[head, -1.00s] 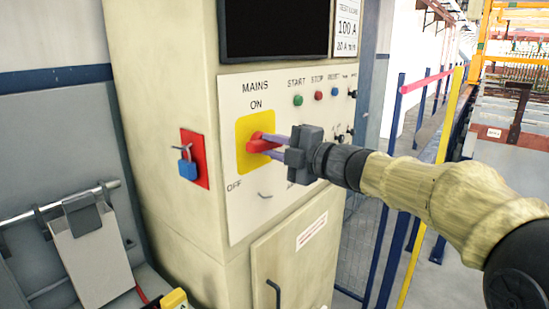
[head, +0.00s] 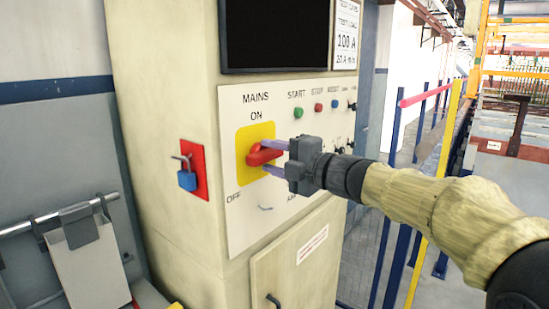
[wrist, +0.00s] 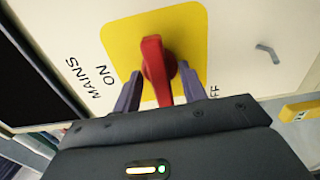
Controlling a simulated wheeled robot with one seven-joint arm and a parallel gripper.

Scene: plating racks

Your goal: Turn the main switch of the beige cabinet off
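The beige cabinet (head: 165,110) stands ahead. Its main switch has a red handle (head: 264,152) on a yellow plate (head: 245,138), with MAINS and ON above and OFF at the lower left. The handle lies roughly sideways across the plate. My gripper (head: 274,157) is at the switch, its fingers spread, one above and one below the handle. In the wrist view the handle (wrist: 155,65) stands between the two fingers (wrist: 160,90). A gap shows on the left side; the right finger is close to it, and touching cannot be told.
A blue padlock (head: 187,180) hangs on a red plate left of the switch. Small buttons (head: 318,107) and a dark screen (head: 275,35) are on the panel. A grey wall with a rail (head: 60,214) is at the left, blue and yellow posts (head: 437,170) at the right.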

